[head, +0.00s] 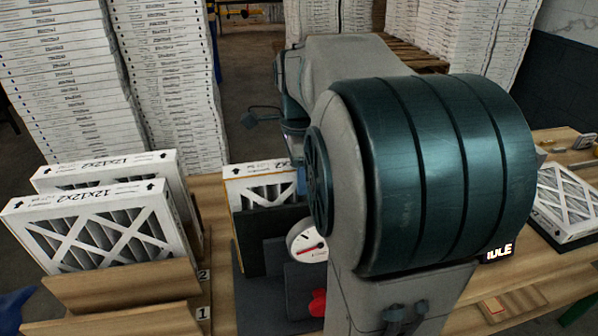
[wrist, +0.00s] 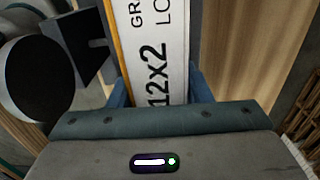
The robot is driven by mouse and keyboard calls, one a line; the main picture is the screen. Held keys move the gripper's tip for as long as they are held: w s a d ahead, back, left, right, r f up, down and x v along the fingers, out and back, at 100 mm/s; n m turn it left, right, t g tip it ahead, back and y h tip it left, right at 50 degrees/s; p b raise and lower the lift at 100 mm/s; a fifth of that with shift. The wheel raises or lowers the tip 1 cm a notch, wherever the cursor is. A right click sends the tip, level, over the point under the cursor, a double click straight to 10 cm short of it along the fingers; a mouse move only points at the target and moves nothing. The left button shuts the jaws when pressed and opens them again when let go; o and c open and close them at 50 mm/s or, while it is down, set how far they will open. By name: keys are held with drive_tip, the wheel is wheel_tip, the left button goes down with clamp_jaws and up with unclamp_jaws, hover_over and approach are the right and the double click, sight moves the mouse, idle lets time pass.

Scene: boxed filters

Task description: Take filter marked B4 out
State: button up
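No B4 mark is readable in either view. A white-framed pleated filter (head: 262,188) marked 12x12x2 stands upright in a dark holder (head: 262,240) left of my arm in the head view. In the wrist view a white filter edge (wrist: 160,45) reading "12x2", with a yellow strip along its left side, runs between my blue fingers. My gripper (wrist: 160,92) has a finger against each side of that edge, with no clear gap, so it looks shut on it. In the head view my arm hides most of the gripper; only a blue bit shows at the filter's right edge.
Two more filters (head: 95,235) stand in a wooden rack (head: 125,285) with slots numbered 1 and 2 at left. A round dial gauge (head: 306,241) and red knob (head: 318,303) sit by the holder. Another filter (head: 567,200) lies at right. Tall box stacks stand behind.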

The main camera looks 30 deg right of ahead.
idle(0.3)
drive_tip(key=shift+r+p, duration=2.9)
drive_tip(key=shift+r, duration=0.65)
drive_tip(key=o, duration=0.5)
drive_tip(key=shift+o, duration=0.2)
wheel_tip(320, 180, up, 14)
drive_tip(key=shift+f+b, duration=0.15)
drive_tip(key=shift+b, duration=0.25)
